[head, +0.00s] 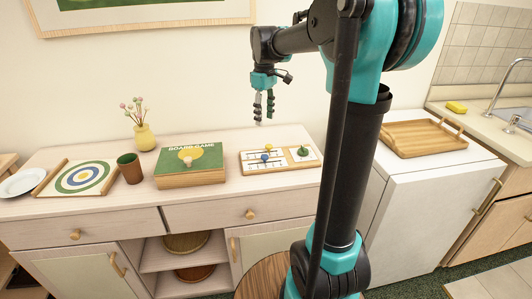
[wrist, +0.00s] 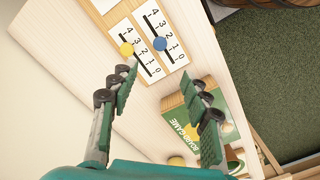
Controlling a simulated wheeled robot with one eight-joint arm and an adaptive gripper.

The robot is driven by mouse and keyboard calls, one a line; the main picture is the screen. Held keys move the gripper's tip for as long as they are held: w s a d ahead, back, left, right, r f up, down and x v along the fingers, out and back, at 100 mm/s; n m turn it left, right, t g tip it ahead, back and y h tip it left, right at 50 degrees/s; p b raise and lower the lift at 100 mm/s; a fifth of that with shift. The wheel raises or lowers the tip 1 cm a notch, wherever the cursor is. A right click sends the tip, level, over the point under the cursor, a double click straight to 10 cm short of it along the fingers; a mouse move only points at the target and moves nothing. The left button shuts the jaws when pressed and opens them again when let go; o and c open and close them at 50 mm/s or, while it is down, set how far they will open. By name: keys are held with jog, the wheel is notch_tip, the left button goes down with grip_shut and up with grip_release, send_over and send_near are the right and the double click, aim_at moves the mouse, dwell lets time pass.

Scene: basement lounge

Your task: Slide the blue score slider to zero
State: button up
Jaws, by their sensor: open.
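The score board (head: 249,167) is a light wooden tray on the sideboard with white number strips. The blue score slider (wrist: 160,44) is a round knob in a dark slot beside digits from 4 to 0. A yellow slider (wrist: 126,49) is on the parallel strip. My gripper (head: 264,108) is open and empty above the board, fingers pointing down. In the wrist view its fingertips (wrist: 159,70) are spread, with the board beyond them; neither touches the blue knob.
The green board game box (head: 190,165) stands left of the score board. Further left are a brown cup (head: 130,168), a yellow vase (head: 144,137) and a target board (head: 80,178). A wooden tray (head: 420,138) lies on the white cabinet at right.

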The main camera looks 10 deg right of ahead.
aim_at(264, 156)
notch_tip(264, 156, down, 16)
jog(key=shift+r, duration=0.25)
dwell(0.3)
grip_shut()
